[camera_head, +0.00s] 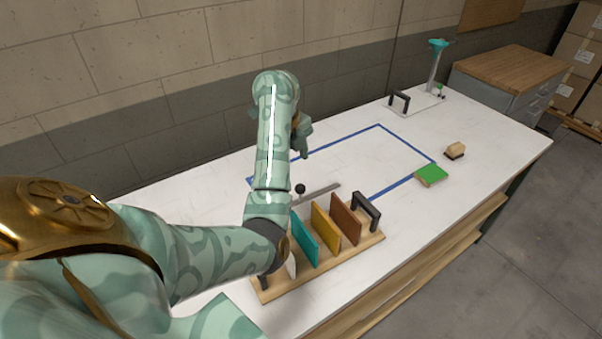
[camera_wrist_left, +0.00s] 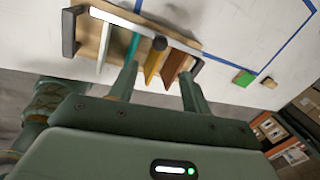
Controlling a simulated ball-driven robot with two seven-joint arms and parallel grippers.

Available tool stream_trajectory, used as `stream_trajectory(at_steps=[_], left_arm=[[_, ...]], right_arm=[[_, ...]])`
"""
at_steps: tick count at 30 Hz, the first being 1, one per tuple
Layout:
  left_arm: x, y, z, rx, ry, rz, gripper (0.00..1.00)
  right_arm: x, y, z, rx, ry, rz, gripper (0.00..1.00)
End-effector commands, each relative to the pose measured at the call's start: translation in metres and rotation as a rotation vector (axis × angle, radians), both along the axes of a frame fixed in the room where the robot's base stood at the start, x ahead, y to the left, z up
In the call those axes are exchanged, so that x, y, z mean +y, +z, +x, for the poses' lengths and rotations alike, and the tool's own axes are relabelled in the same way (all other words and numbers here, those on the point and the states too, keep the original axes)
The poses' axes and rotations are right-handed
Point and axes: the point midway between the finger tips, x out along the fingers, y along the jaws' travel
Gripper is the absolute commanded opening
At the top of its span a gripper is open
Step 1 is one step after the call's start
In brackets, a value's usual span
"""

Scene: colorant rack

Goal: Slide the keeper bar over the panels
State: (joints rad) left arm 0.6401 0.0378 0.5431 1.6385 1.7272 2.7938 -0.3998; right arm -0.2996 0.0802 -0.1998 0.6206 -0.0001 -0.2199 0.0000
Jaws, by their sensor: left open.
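The keeper bar (camera_head: 325,191) is a thin light-grey strip with a black ball knob (camera_head: 300,188). It runs along the far side of the wooden rack (camera_head: 318,272); its left part is hidden by my arm. Teal (camera_head: 304,238), yellow (camera_head: 327,232) and brown (camera_head: 345,219) panels stand in the rack, with a white one (camera_head: 291,262) partly hidden. My left gripper (camera_head: 302,150) is beyond the rack, partly behind my forearm. In the left wrist view its fingers (camera_wrist_left: 158,82) are apart and empty, with the knob (camera_wrist_left: 159,43) showing ahead between them. My right gripper is not in view.
Black handles, one of them (camera_head: 367,208) at the right, stand at the rack's ends. A blue outline (camera_head: 345,138) marks the bench. A green block (camera_head: 431,175), a wooden block (camera_head: 455,150) and a stand (camera_head: 436,65) are to the right. The outlined area looks mostly clear.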

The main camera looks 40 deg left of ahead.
Motion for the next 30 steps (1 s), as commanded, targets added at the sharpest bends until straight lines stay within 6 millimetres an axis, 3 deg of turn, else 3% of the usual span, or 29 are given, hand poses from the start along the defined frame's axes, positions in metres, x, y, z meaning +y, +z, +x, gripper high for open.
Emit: stream_trajectory(at_steps=[1, 3, 12, 18, 28, 30], left_arm=[[-0.001, -0.025, 0.002, 0.004, -0.001, 0.0, 0.48], [-0.001, -0.043, 0.006, 0.006, -0.001, 0.001, 0.48], [-0.003, -0.107, 0.019, 0.005, 0.0, 0.002, 0.48], [-0.003, -0.125, 0.023, 0.004, 0.001, 0.002, 0.48], [-0.003, -0.127, 0.024, 0.002, 0.001, 0.003, 0.48], [-0.003, -0.127, 0.024, 0.002, 0.001, 0.003, 0.31]], right_arm=[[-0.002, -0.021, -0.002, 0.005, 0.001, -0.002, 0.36], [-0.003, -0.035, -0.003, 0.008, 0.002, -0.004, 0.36], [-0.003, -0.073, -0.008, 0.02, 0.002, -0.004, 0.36], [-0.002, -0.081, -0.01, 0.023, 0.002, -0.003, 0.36], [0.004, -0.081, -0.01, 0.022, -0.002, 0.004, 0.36], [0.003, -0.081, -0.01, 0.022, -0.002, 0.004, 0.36]])
